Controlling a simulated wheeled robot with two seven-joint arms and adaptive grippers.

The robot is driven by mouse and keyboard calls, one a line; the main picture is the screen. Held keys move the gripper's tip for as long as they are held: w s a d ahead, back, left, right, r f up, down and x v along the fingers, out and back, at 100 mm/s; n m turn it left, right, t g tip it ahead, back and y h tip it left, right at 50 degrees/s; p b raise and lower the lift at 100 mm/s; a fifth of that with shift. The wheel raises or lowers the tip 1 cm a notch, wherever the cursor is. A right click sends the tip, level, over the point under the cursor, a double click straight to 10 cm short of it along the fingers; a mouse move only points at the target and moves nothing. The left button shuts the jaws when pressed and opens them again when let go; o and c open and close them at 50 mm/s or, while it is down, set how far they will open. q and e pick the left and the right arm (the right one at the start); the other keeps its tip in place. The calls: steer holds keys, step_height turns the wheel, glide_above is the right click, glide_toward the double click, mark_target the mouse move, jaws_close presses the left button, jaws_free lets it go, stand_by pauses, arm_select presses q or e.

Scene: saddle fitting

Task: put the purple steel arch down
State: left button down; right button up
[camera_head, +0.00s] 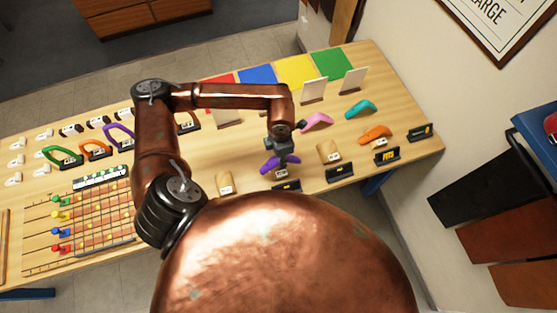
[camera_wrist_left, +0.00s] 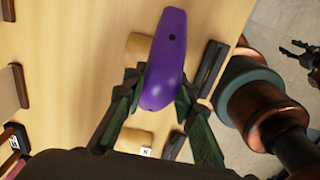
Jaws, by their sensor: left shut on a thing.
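The purple arch (camera_head: 268,164) is a smooth, curved purple piece. It also shows large in the left wrist view (camera_wrist_left: 166,55), with a dark hole near its far end. My left gripper (camera_wrist_left: 158,95) is shut on it, with a finger on each side; it comes down from above in the head view (camera_head: 281,152). The arch is over a tan block (camera_wrist_left: 138,48) near the table's front edge. I cannot tell whether they touch. A black gripper, probably my right one (camera_wrist_left: 299,52), shows small at the wrist view's right edge.
The wooden table (camera_head: 404,100) also holds a pink piece (camera_head: 316,121), a teal piece (camera_head: 360,108) and an orange piece (camera_head: 375,134) to the right. Another tan block (camera_head: 328,152) and black label stands (camera_head: 340,172) line the front. A pegged grid board (camera_head: 100,218) is at left.

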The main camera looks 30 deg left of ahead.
arm_select(q)
steer(key=shift+w+a+f, duration=0.15)
steer(key=shift+a+f, duration=0.2)
steer(key=shift+f, duration=0.1)
steer(key=f, duration=0.1)
steer(key=f+p, duration=0.1)
steer(key=f, duration=0.1)
steer(key=shift+w+a+f, duration=0.15)
steer(key=shift+a+f, duration=0.15)
steer(key=shift+f, duration=0.05)
steer(key=shift+f, duration=0.1)
steer(key=shift+f, duration=0.15)
steer(key=c, duration=1.6)
jaws_free()
